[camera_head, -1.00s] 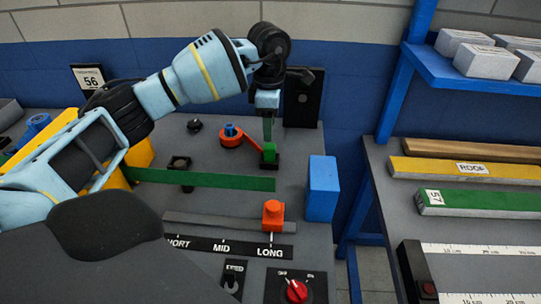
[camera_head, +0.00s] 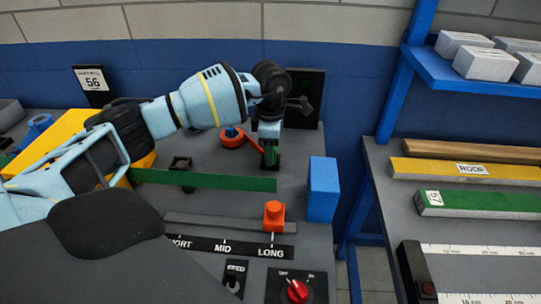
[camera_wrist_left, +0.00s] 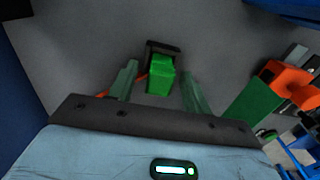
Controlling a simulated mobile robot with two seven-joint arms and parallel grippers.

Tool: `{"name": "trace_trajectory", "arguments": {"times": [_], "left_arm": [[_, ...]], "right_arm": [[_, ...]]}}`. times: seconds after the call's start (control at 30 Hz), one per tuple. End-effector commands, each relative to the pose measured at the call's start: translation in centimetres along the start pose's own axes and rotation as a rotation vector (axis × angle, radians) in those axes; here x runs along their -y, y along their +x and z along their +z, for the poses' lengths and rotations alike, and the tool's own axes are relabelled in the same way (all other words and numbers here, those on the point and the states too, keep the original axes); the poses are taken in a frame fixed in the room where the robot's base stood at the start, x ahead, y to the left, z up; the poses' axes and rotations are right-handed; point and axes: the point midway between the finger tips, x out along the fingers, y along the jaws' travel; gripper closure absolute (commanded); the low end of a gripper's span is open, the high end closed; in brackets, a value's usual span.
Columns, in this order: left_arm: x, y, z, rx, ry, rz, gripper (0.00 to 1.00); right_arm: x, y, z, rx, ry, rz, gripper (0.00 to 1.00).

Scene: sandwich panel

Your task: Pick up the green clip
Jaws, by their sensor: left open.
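The green clip (camera_wrist_left: 160,78) sits on a small black base (camera_wrist_left: 163,46) on the grey bench, seen in the left wrist view. My left gripper (camera_wrist_left: 159,76) is open, with one finger on each side of the clip and visible gaps on both sides. In the head view my left gripper (camera_head: 270,152) points down over the clip's spot and largely hides the clip. My right gripper is not in view.
An orange part with a blue knob (camera_head: 232,137) lies just left of the gripper. A long green strip (camera_head: 205,180) runs in front. A blue block (camera_head: 322,188) stands to the right, an orange slider (camera_head: 274,214) nearer. A black panel (camera_head: 304,98) is behind.

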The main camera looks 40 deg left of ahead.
Motion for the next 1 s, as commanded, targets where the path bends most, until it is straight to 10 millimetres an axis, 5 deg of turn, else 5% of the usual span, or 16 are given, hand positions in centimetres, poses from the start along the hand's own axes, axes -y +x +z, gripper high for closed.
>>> {"name": "trace_trajectory", "arguments": {"times": [0.4, 0.73, 1.0], "left_arm": [[0.0, 0.0, 0.0, 0.000, 0.000, 0.000, 0.99], [-0.1, -0.8, 0.0, 0.002, 0.000, 0.002, 1.00], [-0.1, -5.4, 0.0, 0.002, -0.001, 0.004, 1.00]], "right_arm": [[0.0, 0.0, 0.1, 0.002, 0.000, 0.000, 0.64], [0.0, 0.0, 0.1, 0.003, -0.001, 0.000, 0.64], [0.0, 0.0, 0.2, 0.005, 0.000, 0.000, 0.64]]}}
